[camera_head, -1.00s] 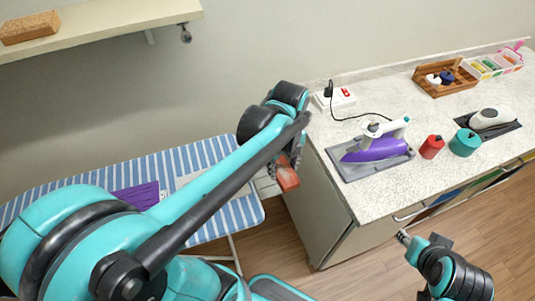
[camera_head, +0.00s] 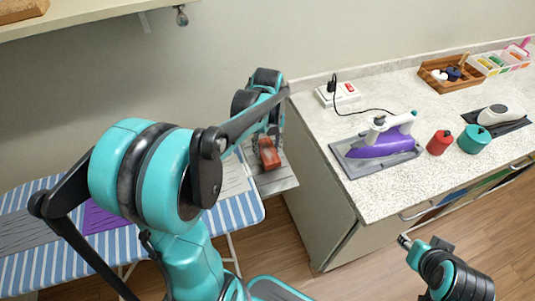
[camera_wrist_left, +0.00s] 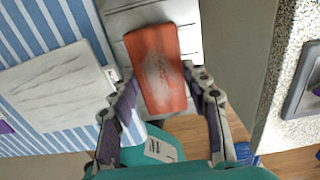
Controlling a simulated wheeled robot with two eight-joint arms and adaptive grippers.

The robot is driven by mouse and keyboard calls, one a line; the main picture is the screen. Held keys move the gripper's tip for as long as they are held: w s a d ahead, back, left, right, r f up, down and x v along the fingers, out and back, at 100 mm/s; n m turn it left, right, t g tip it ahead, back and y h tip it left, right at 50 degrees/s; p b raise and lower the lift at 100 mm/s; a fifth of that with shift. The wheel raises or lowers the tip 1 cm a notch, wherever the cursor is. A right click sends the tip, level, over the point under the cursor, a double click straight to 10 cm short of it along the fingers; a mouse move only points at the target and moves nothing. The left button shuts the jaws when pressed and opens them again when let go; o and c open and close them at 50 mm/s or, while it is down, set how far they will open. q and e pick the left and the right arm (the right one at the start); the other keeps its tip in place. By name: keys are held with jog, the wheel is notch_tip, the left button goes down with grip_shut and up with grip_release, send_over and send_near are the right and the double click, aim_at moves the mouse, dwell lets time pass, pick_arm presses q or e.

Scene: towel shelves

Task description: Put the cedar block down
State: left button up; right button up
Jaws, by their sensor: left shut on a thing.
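The cedar block (camera_head: 269,158) is a reddish-brown brick shape with a pale worn patch. My left gripper (camera_head: 265,142) is shut on it at the right end of the striped ironing board (camera_head: 245,207). In the left wrist view the block (camera_wrist_left: 160,60) sits between the two fingers of the gripper (camera_wrist_left: 160,82), over a pale grooved panel (camera_wrist_left: 118,18). I cannot tell whether the block touches the panel. My right gripper (camera_head: 405,240) is at the lower right, away from the block; its jaws are too small to read.
A counter (camera_head: 375,200) on the right carries a purple iron (camera_head: 382,143) on a grey rest, a red pot (camera_head: 439,142), a teal pot (camera_head: 474,139) and a wooden crate (camera_head: 445,75). Another pale board (camera_wrist_left: 60,85) lies on the ironing board. A shelf (camera_head: 90,14) hangs upper left.

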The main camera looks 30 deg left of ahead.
aim_at(267, 150)
pick_arm(q)
jog(key=shift+f+b, duration=0.35)
jog(key=shift+f, duration=0.85)
jog(key=shift+f+b, duration=0.3)
jog(key=shift+f, duration=0.15)
jog(key=o, duration=1.2)
jog(key=shift+c, duration=0.2)
jog(key=shift+r, duration=0.1)
jog(key=shift+r, duration=0.1)
